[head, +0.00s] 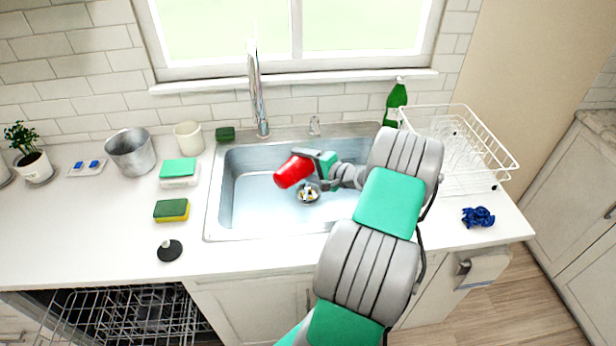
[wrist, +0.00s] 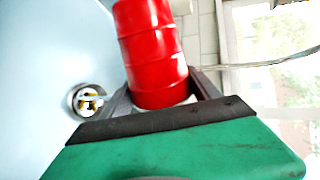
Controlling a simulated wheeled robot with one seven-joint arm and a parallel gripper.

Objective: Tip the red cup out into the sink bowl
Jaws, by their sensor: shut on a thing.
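The red cup (head: 293,171) is tilted over the sink bowl (head: 250,190), with its lower end toward the left in the head view. My gripper (head: 318,160) is shut on the cup and holds it above the bowl. In the wrist view the cup (wrist: 152,50) sits between the two fingers of my gripper (wrist: 160,95). The inside of the cup is hidden, so its contents cannot be told. The sink drain (head: 308,192) lies below and to the right of the cup, with small yellowish and white bits in it. It also shows in the wrist view (wrist: 86,100).
The faucet (head: 258,95) rises behind the bowl. A green bottle (head: 396,103) and a white dish rack (head: 470,150) stand right. A metal bucket (head: 130,152), white cup (head: 188,138) and sponges (head: 172,210) stand left. The dishwasher rack (head: 120,318) is out at the front left.

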